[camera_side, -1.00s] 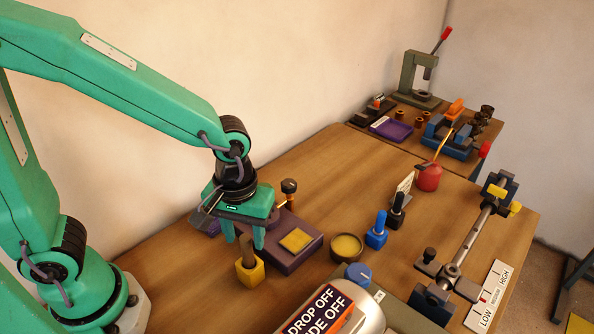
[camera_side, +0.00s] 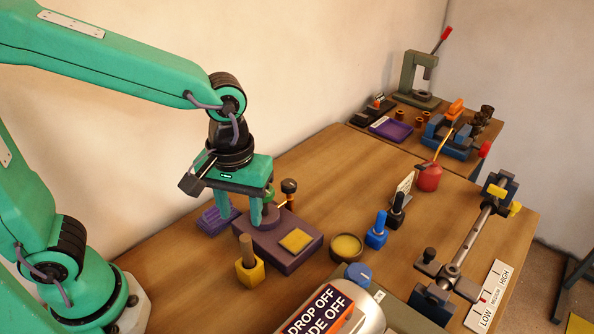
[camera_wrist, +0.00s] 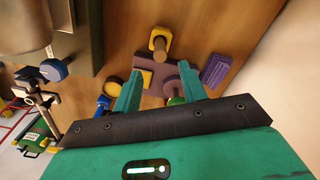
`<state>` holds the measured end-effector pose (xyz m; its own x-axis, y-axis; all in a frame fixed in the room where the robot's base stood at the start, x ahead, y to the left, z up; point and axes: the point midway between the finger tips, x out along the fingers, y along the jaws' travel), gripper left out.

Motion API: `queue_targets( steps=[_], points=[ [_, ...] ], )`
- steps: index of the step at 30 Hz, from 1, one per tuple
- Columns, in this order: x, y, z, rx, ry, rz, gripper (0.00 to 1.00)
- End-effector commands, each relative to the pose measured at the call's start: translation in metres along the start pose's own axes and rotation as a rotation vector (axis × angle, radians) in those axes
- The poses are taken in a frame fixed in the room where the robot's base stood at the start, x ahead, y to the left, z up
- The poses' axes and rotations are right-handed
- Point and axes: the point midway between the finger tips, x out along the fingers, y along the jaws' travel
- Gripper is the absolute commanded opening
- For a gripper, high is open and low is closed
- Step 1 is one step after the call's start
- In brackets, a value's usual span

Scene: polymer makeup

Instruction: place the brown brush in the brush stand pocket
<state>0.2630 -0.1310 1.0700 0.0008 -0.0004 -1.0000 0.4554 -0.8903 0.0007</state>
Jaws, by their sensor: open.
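A brown round peg (camera_side: 246,248), likely the brown brush handle, stands upright in a yellow block (camera_side: 250,273) at the front left of the table. It also shows in the wrist view (camera_wrist: 160,46), beyond my fingers. A purple base (camera_side: 282,258) with a yellow square on top lies just behind and right of it. I cannot tell which part is the brush stand pocket. My gripper (camera_side: 247,208) is open and empty, fingers pointing down, behind the brown peg and over the back left of the purple base. In the wrist view, its fingers (camera_wrist: 161,90) are spread apart.
A purple ribbed block (camera_side: 218,218) lies left of the base. A dark-topped knob (camera_side: 288,188) stands behind it. A round tin (camera_side: 346,247), blue peg (camera_side: 376,232) and black peg (camera_side: 397,212) stand to the right. A grey cylinder (camera_side: 345,315) is in front.

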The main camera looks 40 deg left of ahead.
Motion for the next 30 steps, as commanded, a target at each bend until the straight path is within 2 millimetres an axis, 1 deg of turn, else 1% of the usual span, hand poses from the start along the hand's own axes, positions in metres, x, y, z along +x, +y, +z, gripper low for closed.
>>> queue_targets(
  steps=[8,11,14,17,23,30],
  points=[
    [-0.002,-0.003,-0.002,0.006,0.006,0.008,0.42],
    [-0.006,-0.009,-0.004,0.024,0.02,0.024,0.42],
    [-0.014,-0.019,-0.009,0.056,0.045,0.051,0.42],
    [-0.023,-0.033,-0.015,0.101,0.085,0.083,0.42],
    [-0.043,-0.068,-0.024,0.218,0.204,0.137,0.42],
    [-0.06,-0.109,-0.026,0.358,0.366,0.147,0.42]
  ],
)
